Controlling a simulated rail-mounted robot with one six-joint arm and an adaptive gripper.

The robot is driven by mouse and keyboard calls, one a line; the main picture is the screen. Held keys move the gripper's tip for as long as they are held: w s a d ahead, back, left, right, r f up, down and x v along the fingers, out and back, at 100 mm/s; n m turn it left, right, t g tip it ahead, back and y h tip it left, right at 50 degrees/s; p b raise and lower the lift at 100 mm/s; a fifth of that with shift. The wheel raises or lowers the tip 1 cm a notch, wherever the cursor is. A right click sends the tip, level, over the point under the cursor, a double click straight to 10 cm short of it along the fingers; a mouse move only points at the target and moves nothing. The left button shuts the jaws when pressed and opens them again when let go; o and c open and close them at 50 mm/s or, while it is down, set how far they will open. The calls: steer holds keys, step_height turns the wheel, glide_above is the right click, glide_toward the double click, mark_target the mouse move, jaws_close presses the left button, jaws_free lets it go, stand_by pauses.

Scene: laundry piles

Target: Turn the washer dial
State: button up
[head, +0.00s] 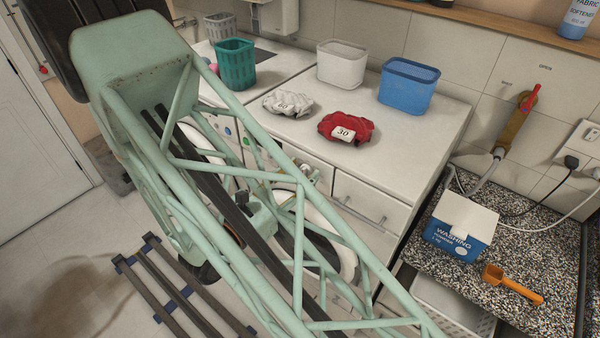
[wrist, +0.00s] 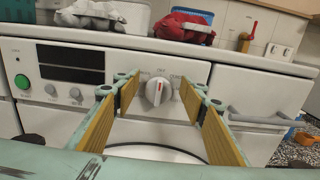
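I cannot tell how far the fingertips are from the panel. In the head view my green arm hides the dial and much of the washer front.
Above the washer, a white laundry pile (head: 287,104) tagged 60 and a red pile (head: 346,128) tagged 30 lie on the worktop (head: 410,133). Teal (head: 237,65), white (head: 341,66) and blue (head: 408,86) baskets stand behind. A washing powder box (head: 460,231) and orange scoop (head: 512,286) are at right.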

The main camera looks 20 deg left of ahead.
steer(key=shift+c, duration=0.2)
steer(key=c, duration=0.8)
steer(key=shift+n, duration=0.4)
steer(key=n+p, duration=0.2)
steer(key=n, duration=0.1)
steer(key=shift+w+a, duration=0.1)
steer(key=shift+a, duration=0.15)
steer(key=shift+w+a+f+n+p, duration=0.15)
steer(key=shift+n+p, duration=0.4)
steer(key=shift+n, duration=0.5)
steer(key=shift+s+a+f+n+p, duration=0.1)
steer(key=shift+n+p, duration=0.4)
steer(key=shift+n, duration=0.55)
steer(key=shift+w, duration=0.1)
steer(key=o, duration=0.8)
